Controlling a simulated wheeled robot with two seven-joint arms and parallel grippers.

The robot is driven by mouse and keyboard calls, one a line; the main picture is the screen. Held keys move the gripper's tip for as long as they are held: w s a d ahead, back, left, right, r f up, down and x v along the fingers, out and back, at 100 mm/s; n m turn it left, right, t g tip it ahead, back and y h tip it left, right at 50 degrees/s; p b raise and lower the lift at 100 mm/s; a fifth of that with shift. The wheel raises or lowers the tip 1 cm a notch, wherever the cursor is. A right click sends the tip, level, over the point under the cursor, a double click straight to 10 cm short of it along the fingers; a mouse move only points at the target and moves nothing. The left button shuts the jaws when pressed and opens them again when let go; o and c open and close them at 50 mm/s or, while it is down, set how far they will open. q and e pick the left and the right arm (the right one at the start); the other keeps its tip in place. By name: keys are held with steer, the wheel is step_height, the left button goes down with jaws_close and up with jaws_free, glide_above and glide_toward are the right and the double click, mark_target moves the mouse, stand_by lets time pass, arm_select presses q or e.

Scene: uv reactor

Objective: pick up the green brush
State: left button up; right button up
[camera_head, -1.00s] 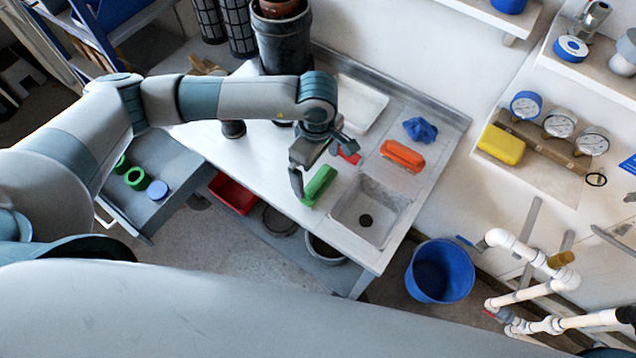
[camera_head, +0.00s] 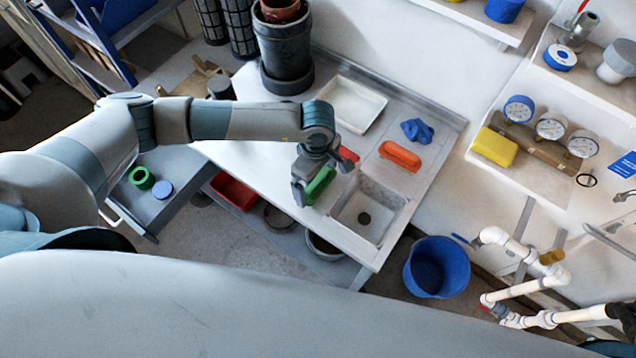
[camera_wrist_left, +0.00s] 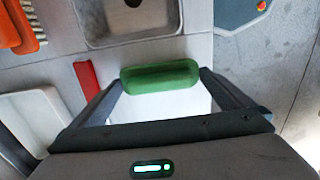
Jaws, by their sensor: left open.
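The green brush (camera_head: 319,185) lies on the white counter (camera_head: 262,166), just left of the sink basin. My left gripper (camera_head: 312,187) is low over it, with the brush between its two fingers in the head view. In the left wrist view the green brush (camera_wrist_left: 160,77) sits between the open fingertips (camera_wrist_left: 160,84), and no firm grip shows. Its underside is hidden. My right gripper is not in view.
The sink basin (camera_head: 369,208) is right beside the brush. A red object (camera_head: 348,154) and an orange brush (camera_head: 401,156) lie close behind. A white tray (camera_head: 347,104), a blue cloth (camera_head: 417,131) and a dark pot (camera_head: 285,55) stand farther back. A blue bucket (camera_head: 437,267) is on the floor.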

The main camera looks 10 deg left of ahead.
mark_target(318, 181)
arm_select(q)
steer(key=c, duration=0.8)
steer(key=shift+c, duration=0.2)
steer(key=shift+r, duration=0.1)
steer(key=shift+r+b, duration=0.75)
steer(key=shift+r, duration=0.05)
steer(key=shift+s+d+r+b, duration=0.15)
steer(key=shift+r+b, duration=0.25)
steer(key=shift+r, duration=0.2)
steer(key=shift+s+d+r+b, duration=0.15)
steer(key=shift+r+b, duration=0.2)
steer(key=shift+r, duration=0.25)
steer(key=s+d+r+b, duration=0.4)
steer(key=s+r, duration=0.3)
steer(key=s, duration=0.3)
steer(key=shift+d, duration=0.1)
